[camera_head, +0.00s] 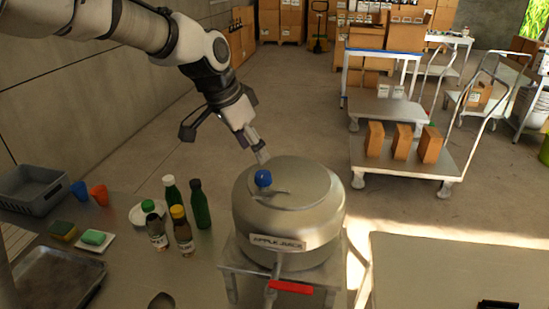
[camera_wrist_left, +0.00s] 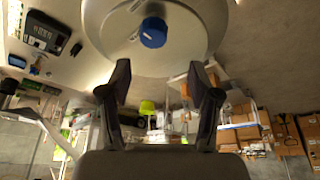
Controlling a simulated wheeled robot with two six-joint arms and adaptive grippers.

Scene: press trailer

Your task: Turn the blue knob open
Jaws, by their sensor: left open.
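The blue knob (camera_head: 263,178) sits on the lid of a round steel tank (camera_head: 290,222) labelled apple juice in the head view. In the left wrist view the blue knob (camera_wrist_left: 153,32) shows beyond the fingertips, near the top middle, on the steel lid (camera_wrist_left: 187,32). My left gripper (camera_head: 261,155) is just behind the knob in the head view, its fingers pointing down toward the lid. It also shows in the left wrist view (camera_wrist_left: 160,75), with its two fingers apart and nothing between them. The knob is apart from the fingers. My right gripper is not in view.
A red-handled tap (camera_head: 290,287) is at the tank's front. Several bottles (camera_head: 201,205) stand left of the tank on a steel table, near a grey crate (camera_head: 33,190) and a metal tray (camera_head: 57,279). A trolley with boxes (camera_head: 403,160) stands behind right. Floor between is clear.

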